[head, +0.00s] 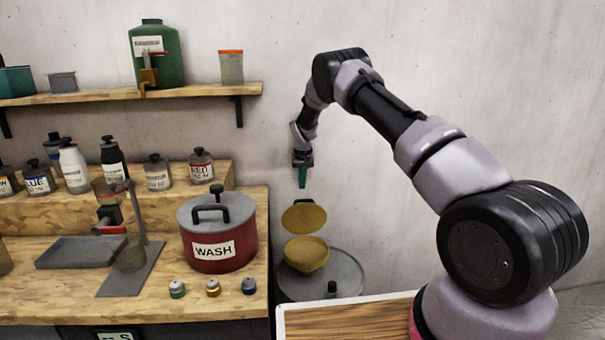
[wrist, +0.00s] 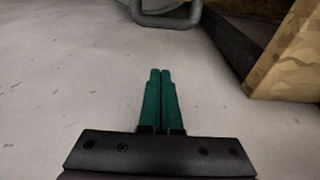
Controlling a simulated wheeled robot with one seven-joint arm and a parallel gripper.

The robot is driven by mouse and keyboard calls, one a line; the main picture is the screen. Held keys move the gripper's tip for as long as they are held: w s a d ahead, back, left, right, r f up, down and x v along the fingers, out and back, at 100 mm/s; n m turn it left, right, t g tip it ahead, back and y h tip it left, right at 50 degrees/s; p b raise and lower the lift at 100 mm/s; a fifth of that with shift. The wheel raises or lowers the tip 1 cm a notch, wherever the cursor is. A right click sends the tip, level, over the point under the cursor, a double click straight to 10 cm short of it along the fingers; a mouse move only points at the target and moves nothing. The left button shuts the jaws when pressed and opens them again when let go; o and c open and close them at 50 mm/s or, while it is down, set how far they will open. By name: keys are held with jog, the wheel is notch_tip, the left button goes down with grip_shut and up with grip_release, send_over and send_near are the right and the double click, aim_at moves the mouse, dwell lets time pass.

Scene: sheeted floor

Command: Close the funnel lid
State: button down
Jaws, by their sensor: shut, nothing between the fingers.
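The yellow funnel (head: 306,254) sits on top of a grey drum (head: 340,272) to the right of the workbench. Its round yellow lid (head: 304,217) stands raised above the funnel's back edge, so the funnel is open. My gripper (head: 302,178) points down in the air just above the lid, apart from it. In the wrist view my gripper's green fingers (wrist: 160,100) are together with nothing between them. The funnel and lid do not show in the wrist view.
A red WASH pot (head: 218,247) stands on the wooden bench (head: 180,290) left of the funnel. A wooden-topped surface with a white rim (head: 345,303) lies in front of the drum. The shelf (head: 200,92) is on the wall at upper left. Bare wall is behind the lid.

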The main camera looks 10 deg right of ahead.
jog(key=s+f, duration=0.2)
jog(key=s, duration=0.1)
jog(key=shift+s+f, duration=0.1)
jog(key=shift+s, duration=0.15)
jog(key=shift+s, duration=0.1)
